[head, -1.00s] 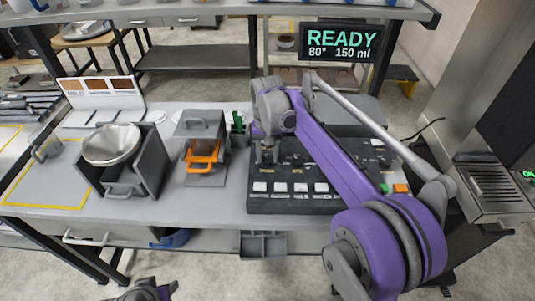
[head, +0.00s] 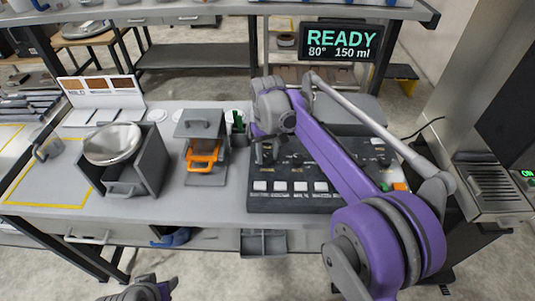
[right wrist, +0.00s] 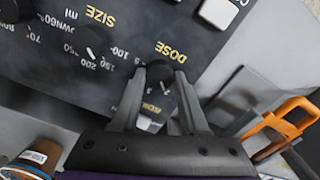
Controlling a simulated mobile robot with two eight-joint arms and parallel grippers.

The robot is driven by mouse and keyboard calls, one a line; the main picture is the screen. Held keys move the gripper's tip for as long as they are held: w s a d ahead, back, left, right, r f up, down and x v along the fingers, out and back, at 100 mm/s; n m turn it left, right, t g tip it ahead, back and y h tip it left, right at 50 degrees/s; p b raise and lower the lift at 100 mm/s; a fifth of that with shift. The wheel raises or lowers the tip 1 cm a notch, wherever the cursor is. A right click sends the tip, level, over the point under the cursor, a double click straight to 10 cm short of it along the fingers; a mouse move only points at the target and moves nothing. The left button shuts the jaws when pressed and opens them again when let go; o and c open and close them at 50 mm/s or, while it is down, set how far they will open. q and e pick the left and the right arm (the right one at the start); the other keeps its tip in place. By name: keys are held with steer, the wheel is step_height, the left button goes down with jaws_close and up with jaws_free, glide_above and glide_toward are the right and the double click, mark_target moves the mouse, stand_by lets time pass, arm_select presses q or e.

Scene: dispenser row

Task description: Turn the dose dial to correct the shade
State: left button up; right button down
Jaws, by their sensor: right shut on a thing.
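The control panel (head: 295,198) is dark grey with pale buttons along its front and several black knobs. My right gripper (head: 267,157) reaches down to the panel's left part. In the right wrist view my right gripper (right wrist: 160,80) is shut on the black dose dial (right wrist: 151,69), next to the yellow word DOSE; the fingers partly hide it. The shade card (head: 103,86), a white board with brown swatches, stands at the back left. My left gripper (head: 150,291) is at the bottom edge, away from the counter; its jaws are unclear.
A display (head: 340,42) reads READY, 80°, 150 ml. A grey device with an orange handle (head: 203,155) stands left of the panel. A metal bowl (head: 112,143) sits in a grey holder further left. A size knob (right wrist: 92,42) is near the dose dial.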

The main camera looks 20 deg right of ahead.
mark_target(268, 158)
steer(key=shift+c, duration=2.1)
jaws_free()
steer(key=shift+r, duration=0.15)
step_height(268, 158, up, 11)
steer(key=shift+f+p, duration=0.2)
steer(key=shift+p, duration=0.25)
